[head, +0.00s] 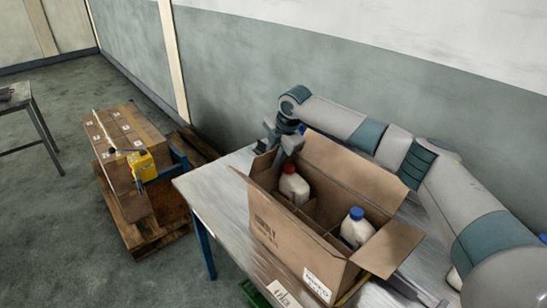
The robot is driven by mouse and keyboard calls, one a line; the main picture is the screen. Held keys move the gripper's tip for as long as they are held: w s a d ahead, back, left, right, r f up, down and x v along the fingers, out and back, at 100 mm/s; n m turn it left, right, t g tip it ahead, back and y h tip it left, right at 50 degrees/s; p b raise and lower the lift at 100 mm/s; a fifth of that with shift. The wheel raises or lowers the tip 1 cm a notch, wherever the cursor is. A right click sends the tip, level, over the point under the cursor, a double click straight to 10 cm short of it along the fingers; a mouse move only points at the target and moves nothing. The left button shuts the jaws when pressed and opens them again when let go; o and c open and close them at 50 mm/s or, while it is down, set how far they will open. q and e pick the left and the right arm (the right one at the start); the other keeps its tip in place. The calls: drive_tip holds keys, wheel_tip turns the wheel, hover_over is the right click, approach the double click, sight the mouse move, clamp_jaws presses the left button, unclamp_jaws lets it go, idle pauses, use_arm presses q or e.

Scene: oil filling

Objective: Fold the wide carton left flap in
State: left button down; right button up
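The wide carton (290,238) stands open on the table, with cardboard dividers inside. It holds a white bottle with a red cap (292,184) and a white bottle with a blue cap (356,228). The carton's left flap (262,165) stands up at the left end, partly hidden by my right gripper (283,152). The back flap (352,172) stands raised, and the right flap (388,250) slants outward. My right gripper points down at the left end, close to the left flap; contact and finger opening are unclear. My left gripper is not in view.
The metal table (215,197) has bare surface left of the carton. A wall runs behind it. On the floor, a pallet (140,235) bears a closed carton (120,130) with a yellow tool (142,163). Another table (20,100) stands at far left.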

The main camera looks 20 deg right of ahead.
drive_tip(key=shift+c, duration=0.6)
clamp_jaws()
idle(0.8)
